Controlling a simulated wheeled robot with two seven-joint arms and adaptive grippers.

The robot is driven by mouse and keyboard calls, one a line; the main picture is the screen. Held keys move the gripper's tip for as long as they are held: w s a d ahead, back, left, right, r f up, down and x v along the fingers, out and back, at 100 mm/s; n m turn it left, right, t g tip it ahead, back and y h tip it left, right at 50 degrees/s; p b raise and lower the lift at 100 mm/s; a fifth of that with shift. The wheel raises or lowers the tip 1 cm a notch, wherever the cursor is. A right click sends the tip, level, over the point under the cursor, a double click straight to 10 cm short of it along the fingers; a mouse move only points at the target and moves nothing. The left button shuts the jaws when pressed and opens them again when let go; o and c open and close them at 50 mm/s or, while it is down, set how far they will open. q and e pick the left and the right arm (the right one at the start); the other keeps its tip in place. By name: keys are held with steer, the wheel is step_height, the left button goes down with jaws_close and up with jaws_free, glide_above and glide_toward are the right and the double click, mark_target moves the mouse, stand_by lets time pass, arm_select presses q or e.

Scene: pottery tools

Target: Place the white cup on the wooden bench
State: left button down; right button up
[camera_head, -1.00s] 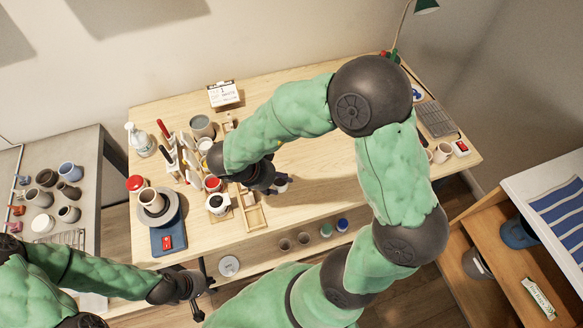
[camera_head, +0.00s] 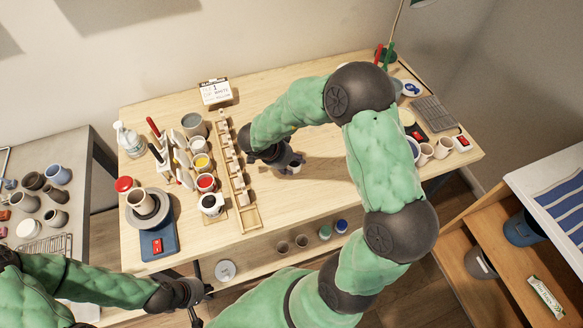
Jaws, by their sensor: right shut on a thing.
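My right gripper (camera_head: 293,166) is over the middle of the wooden bench (camera_head: 320,205), to the right of a long wooden rack. It is shut on a small white thing, likely the white cup (camera_head: 290,171), mostly hidden by the fingers. I cannot tell whether the cup touches the bench top. My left gripper (camera_head: 206,303) is low at the left, in front of the bench's front edge. Its fingers look spread and empty.
The long wooden rack (camera_head: 247,217) stands left of my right gripper, beside several paint pots (camera_head: 206,183). A pottery wheel (camera_head: 165,222) with a cup is at the left. Several cups (camera_head: 442,148) stand at the right end. The bench's middle right is clear.

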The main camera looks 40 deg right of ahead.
step_height(320, 180, down, 3)
steer(key=shift+r+b, duration=0.1)
steer(key=shift+b, duration=0.3)
steer(key=shift+r, duration=0.1)
steer(key=o, duration=1.2)
steer(key=shift+c, duration=0.2)
steer(key=p+v, duration=0.4)
steer(key=v, duration=0.8)
